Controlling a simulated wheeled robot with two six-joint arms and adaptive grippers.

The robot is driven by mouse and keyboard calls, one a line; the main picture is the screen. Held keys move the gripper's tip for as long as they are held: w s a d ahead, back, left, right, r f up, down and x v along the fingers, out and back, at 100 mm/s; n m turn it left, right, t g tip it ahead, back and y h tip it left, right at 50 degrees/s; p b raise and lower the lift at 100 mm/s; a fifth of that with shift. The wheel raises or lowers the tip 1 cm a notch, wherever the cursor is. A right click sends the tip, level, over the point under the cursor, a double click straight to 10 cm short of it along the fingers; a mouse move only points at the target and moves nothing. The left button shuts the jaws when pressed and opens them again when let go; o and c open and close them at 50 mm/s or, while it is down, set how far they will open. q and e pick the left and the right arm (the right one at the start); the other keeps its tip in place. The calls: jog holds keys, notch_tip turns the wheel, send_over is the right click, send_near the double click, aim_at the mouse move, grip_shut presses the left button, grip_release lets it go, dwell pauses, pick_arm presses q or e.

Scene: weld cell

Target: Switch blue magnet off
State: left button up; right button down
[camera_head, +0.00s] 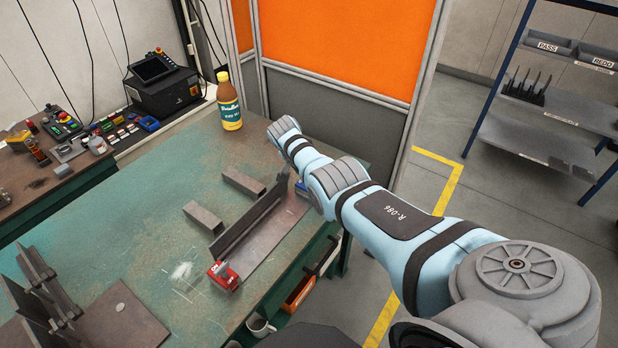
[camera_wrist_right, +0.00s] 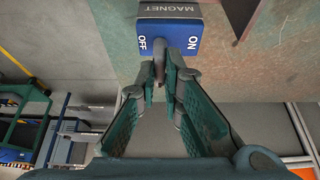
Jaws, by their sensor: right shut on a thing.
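The blue magnet (camera_wrist_right: 168,30) fills the top middle of the right wrist view, with MAGNET, OFF on the left and ON on the right printed on it. Its small lever (camera_wrist_right: 158,72) sticks out between the labels, a little nearer OFF. My right gripper (camera_wrist_right: 166,74) is closed on this lever, with its fingertips just below the magnet's face. In the head view only a sliver of the blue magnet (camera_head: 301,187) shows at the far end of the steel workpiece; my right arm hides the fingers. My left gripper is in neither view.
An upright plate (camera_head: 243,226) stands on a flat plate (camera_head: 262,246), with a red magnet (camera_head: 223,276) at the near end. Two steel bars (camera_head: 203,217) lie beside it. A bottle (camera_head: 229,103) stands at the back of the green table (camera_head: 130,215). An orange screen (camera_head: 340,45) stands behind.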

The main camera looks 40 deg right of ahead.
dwell(0.3)
jog(key=c, duration=1.7)
grip_release()
jog(key=shift+a+r, duration=0.2)
jog(key=shift+r, duration=0.25)
jog(key=v, duration=1.1)
